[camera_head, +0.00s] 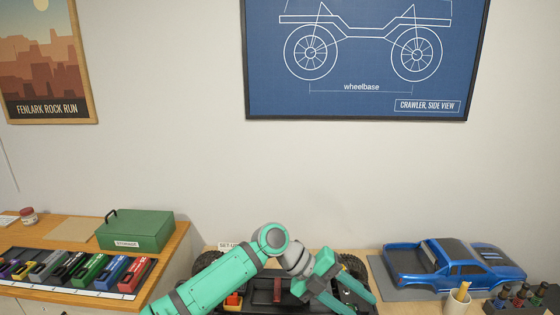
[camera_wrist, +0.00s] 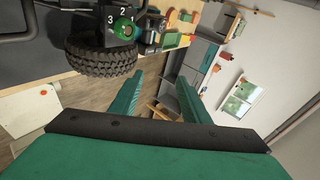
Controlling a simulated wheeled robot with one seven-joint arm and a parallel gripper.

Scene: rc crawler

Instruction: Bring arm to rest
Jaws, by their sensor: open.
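My teal arm reaches across the lower middle of the head view, over a dark crawler chassis (camera_head: 262,290) with black tyres. My gripper (camera_head: 364,304) is at the right part of the chassis, its two teal fingers pointing down and to the right. In the wrist view the fingers (camera_wrist: 160,80) stand apart with nothing between them. A knobbly black tyre (camera_wrist: 100,57) of the crawler is up and left of the fingers there, apart from them. My arm hides part of the chassis in the head view.
A blue truck body (camera_head: 455,262) lies on a grey mat to the right, near a cup (camera_head: 457,299) and a dark rack (camera_head: 520,300). A green box (camera_head: 136,231) and a row of coloured packs (camera_head: 90,268) sit on the left bench.

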